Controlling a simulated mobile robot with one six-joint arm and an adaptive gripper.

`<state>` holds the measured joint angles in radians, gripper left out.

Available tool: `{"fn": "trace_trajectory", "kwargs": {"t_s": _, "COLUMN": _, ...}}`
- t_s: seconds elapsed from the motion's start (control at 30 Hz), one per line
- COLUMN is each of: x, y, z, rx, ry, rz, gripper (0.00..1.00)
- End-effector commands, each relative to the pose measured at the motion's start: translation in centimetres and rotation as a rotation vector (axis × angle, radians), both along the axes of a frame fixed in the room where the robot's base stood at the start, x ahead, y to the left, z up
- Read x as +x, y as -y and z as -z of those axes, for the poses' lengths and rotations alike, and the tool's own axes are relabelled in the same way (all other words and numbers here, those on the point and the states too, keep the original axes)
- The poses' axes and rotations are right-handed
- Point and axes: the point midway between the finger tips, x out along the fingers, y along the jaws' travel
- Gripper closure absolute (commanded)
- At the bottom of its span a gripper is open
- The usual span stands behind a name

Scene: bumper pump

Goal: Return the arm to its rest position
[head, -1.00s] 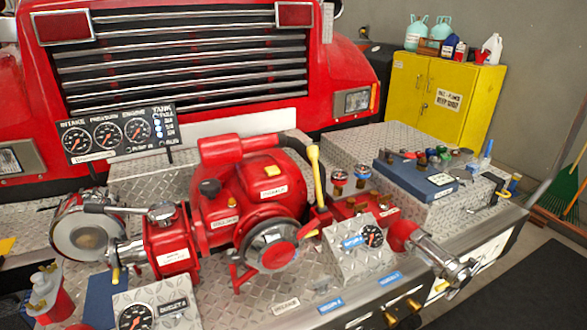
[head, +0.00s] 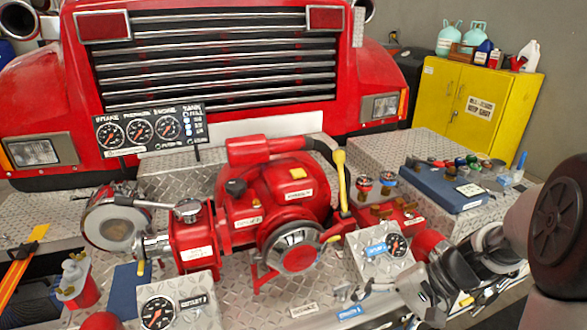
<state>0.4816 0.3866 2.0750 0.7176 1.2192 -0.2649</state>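My arm (head: 545,235) reaches in from the right edge of the head view, with grey links and a dark round joint. My gripper (head: 425,302) is low at the right, in front of the bumper's right end and close to the red right-hand outlet (head: 428,248). Its fingers blend with the metal fittings behind, so I cannot tell whether they are open or shut, or whether they touch anything. The red pump (head: 275,205) stands on the diamond-plate bumper, left of my gripper. The outlet's metal end is largely hidden by my arm.
A gauge box (head: 385,250) stands just left of my gripper. A blue tray (head: 440,190) with small parts lies behind it. A yellow cabinet (head: 480,108) stands at the back right. A gauge panel (head: 140,132) is at the left, and the truck grille (head: 215,60) is behind.

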Motion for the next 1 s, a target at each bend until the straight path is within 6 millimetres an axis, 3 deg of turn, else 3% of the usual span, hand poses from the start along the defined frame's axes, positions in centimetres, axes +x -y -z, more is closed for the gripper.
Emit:
{"fn": "trace_trajectory", "kwargs": {"t_s": 0.03, "x": -1.1, "y": -0.8, "z": -1.5, "rx": -0.063, "ry": 0.031, "rz": -0.052, "gripper": 0.27}}
{"fn": "trace_trajectory", "kwargs": {"t_s": 0.2, "x": -5.0, "y": -2.2, "z": -4.9, "rx": -0.273, "ry": 0.130, "rz": -0.197, "gripper": 0.27}}
{"fn": "trace_trajectory", "kwargs": {"t_s": 0.53, "x": -11.6, "y": -2.3, "z": -9.4, "rx": -0.657, "ry": 0.411, "rz": -0.401, "gripper": 0.27}}
{"fn": "trace_trajectory", "kwargs": {"t_s": 0.73, "x": -13.7, "y": -1.5, "z": -10.8, "rx": -0.814, "ry": 0.574, "rz": -0.455, "gripper": 0.27}}
{"fn": "trace_trajectory", "kwargs": {"t_s": 1.0, "x": -14.4, "y": -1.1, "z": -11.3, "rx": -0.875, "ry": 0.643, "rz": -0.471, "gripper": 0.27}}
